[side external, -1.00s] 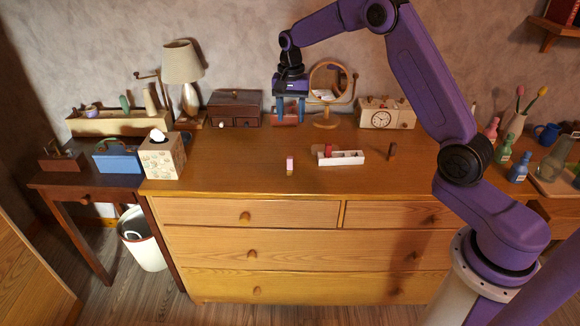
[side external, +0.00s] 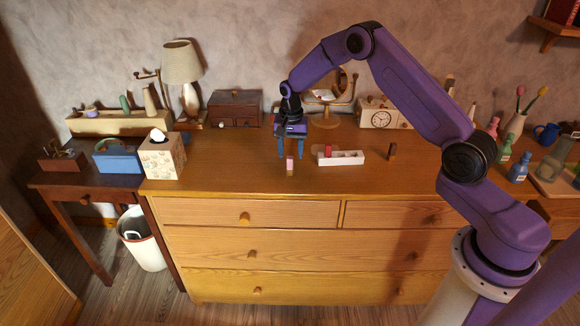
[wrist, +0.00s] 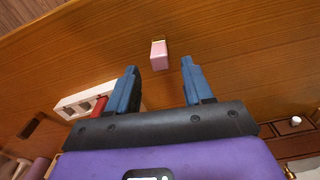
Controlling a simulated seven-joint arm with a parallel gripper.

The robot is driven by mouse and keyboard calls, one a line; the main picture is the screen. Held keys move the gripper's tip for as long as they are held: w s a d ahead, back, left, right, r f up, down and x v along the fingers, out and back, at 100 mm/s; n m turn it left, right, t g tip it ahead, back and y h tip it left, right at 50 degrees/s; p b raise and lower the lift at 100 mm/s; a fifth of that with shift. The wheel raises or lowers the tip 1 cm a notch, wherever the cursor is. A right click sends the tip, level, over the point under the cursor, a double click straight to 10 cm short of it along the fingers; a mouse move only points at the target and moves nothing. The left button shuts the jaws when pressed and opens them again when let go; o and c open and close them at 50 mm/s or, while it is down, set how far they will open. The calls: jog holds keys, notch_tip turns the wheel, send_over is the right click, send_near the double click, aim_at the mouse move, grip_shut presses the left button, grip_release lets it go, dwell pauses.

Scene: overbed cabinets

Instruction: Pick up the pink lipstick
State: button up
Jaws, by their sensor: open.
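The pink lipstick (side external: 290,165) stands upright on the wooden dresser top, near its front edge. It also shows in the wrist view (wrist: 159,56), ahead of the fingertips and roughly centred between them. My gripper (side external: 290,153) is open and points down, with its blue fingers just above and behind the lipstick. In the wrist view the two fingers (wrist: 160,66) are spread apart with nothing between them. In the side view the fingers partly overlap the area around the lipstick's top, so the exact gap is hard to tell.
A white holder (side external: 345,158) with a red item (side external: 327,151) in it lies to the right of the lipstick. A dark brown upright piece (side external: 392,151) stands farther right. A tissue box (side external: 163,157) is at the left.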

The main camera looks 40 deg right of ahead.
aim_at(290, 157)
jog(key=shift+s+a+f, duration=0.1)
jog(key=shift+a+f, duration=0.05)
jog(key=shift+f, duration=1.05)
jog(key=shift+a+f, duration=0.15)
jog(key=shift+f, duration=1)
jog(key=c, duration=0.9)
jog(key=shift+o, duration=0.2)
